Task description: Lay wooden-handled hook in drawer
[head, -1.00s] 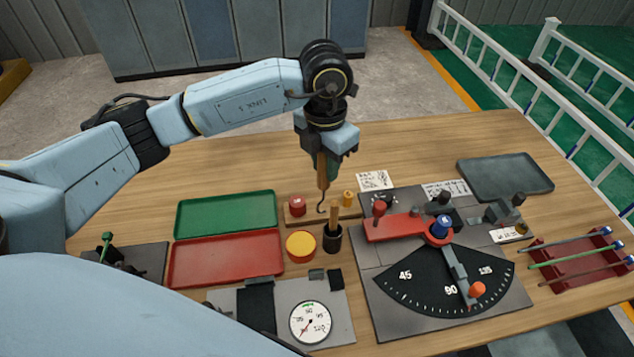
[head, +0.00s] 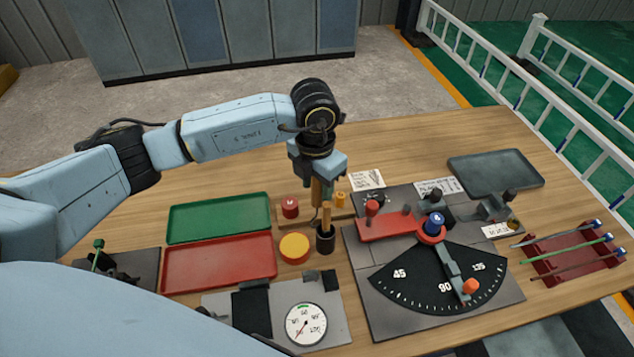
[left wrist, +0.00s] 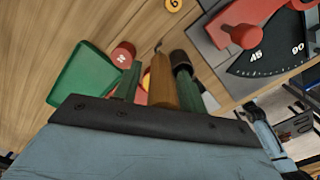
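The wooden-handled hook (head: 316,193) hangs upright in my left gripper (head: 317,182), its thin metal hook end pointing down. In the left wrist view, the orange-brown handle (left wrist: 163,88) sits between the two green fingers of the left gripper (left wrist: 160,80), which are shut on it. The hook end is just above the small wooden block at the table's middle, behind the black cup (head: 326,240); I cannot tell whether it touches anything. No drawer can be made out in these views. My right gripper is not in view.
A green tray (head: 219,217) and a red tray (head: 219,263) lie left of the cup. A yellow-topped round piece (head: 294,247) is beside the cup. An angle-scale plate (head: 436,275) lies right, a dial gauge (head: 306,323) in front.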

